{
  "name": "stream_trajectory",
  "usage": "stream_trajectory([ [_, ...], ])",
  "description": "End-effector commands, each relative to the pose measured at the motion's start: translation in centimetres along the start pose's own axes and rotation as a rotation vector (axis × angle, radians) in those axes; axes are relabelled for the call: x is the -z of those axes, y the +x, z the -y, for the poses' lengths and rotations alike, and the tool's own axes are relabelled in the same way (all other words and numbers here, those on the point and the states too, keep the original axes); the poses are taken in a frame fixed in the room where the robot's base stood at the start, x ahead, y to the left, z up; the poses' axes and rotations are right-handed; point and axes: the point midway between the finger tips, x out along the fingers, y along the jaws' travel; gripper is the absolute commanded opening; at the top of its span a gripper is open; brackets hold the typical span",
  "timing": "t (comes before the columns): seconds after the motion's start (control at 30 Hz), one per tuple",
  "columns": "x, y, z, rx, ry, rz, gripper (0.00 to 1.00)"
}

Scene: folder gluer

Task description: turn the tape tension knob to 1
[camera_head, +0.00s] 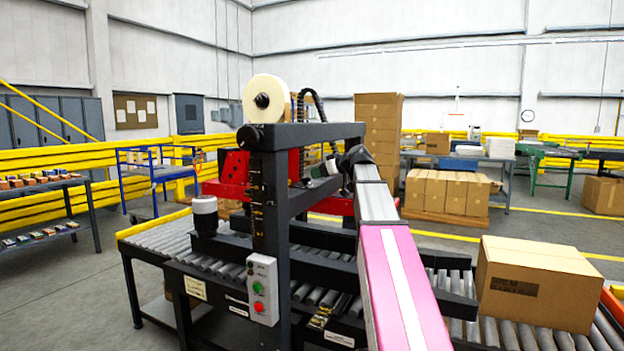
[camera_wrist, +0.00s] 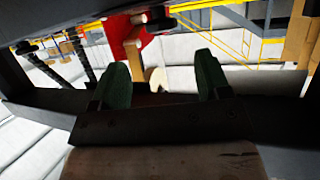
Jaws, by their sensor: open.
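The taping machine (camera_head: 300,135) stands in the middle of the head view, with a cream tape roll (camera_head: 281,92) on top. A dark round part (camera_head: 250,137) shows at the left end of its top beam; I cannot tell whether it is the tension knob, and no number is readable. My gripper shows in the wrist view (camera_wrist: 160,62) with two green fingers apart and nothing held between them. A small cream shape lies beyond the fingers. In the head view my arm reaches to the machine's right side, and the fingertips cannot be made out.
A roller conveyor (camera_head: 160,242) runs through the machine. A control box (camera_head: 262,290) with green and red buttons hangs at its front. A carton (camera_head: 537,283) sits on the rollers at right. Red machine parts (camera_wrist: 133,42) are close beyond the fingers in the wrist view.

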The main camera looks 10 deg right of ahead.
Motion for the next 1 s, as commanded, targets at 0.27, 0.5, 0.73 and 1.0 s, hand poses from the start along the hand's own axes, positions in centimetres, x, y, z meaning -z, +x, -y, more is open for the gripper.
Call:
stream_trajectory([
  [0.27,0.1,4.9,-0.1,0.001,0.001,0.0,0.7],
  [0.5,0.0,7.0,-0.1,0.0,0.001,0.0,0.7],
  [0.73,0.0,7.3,0.0,-0.001,0.001,0.0,0.7],
  [1.0,-0.1,7.2,0.0,0.0,0.001,0.0,0.22],
])
